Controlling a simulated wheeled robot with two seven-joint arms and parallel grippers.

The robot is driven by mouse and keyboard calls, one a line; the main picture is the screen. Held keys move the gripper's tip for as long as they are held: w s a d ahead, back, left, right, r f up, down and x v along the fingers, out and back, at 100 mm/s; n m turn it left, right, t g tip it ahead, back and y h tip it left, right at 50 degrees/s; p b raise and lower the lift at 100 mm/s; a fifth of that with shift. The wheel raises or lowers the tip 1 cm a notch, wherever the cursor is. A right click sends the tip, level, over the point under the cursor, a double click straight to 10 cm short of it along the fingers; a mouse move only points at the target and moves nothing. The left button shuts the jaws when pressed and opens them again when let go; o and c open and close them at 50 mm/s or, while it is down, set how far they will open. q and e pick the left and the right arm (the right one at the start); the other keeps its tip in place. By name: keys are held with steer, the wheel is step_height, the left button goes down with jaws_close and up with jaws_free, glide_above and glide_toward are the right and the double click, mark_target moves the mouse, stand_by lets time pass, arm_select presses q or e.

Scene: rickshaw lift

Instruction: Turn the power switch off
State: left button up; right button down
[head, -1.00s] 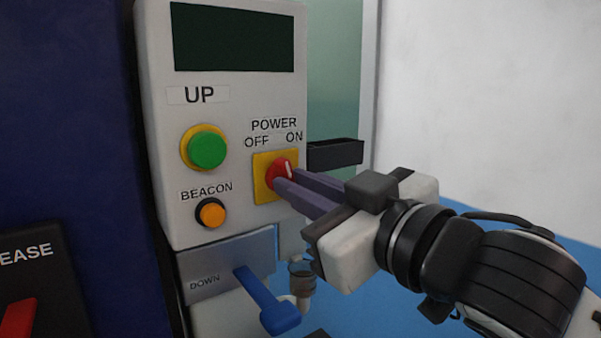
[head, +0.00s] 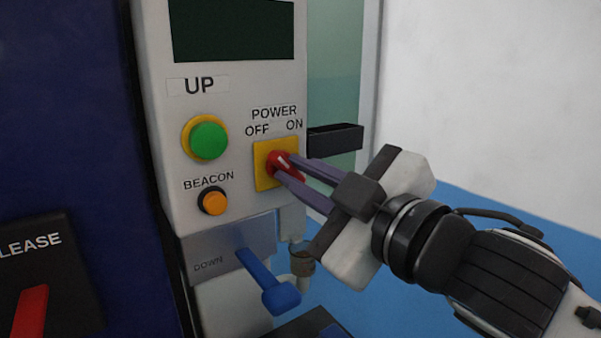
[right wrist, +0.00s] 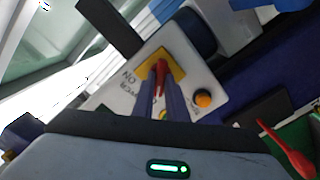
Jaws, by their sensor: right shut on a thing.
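The power switch (head: 279,161) is a red knob with a white pointer mark on a yellow square plate, under the labels POWER, OFF and ON on the grey control panel (head: 240,110). Its white mark leans toward the upper left, toward the OFF side. My right gripper (head: 284,168) is shut on the red knob, with one finger above and to the right of it and one below. In the right wrist view the red knob (right wrist: 160,70) shows between the fingertips, in front of the yellow plate. My left gripper is not in view.
A green UP button (head: 208,141) and an orange BEACON button (head: 213,202) are left of the switch. A blue DOWN lever (head: 268,282) sticks out below. A black box (head: 336,139) juts out at the panel's right side. A red lever (head: 30,312) is at lower left.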

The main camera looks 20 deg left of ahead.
steer(key=c, duration=1.8)
jaws_free()
steer(key=shift+o, duration=0.2)
steer(key=shift+d, duration=0.1)
steer(key=b+v, duration=0.1)
steer(key=v, duration=0.9)
steer(key=shift+b, duration=0.4)
steer(key=shift+s, duration=0.15)
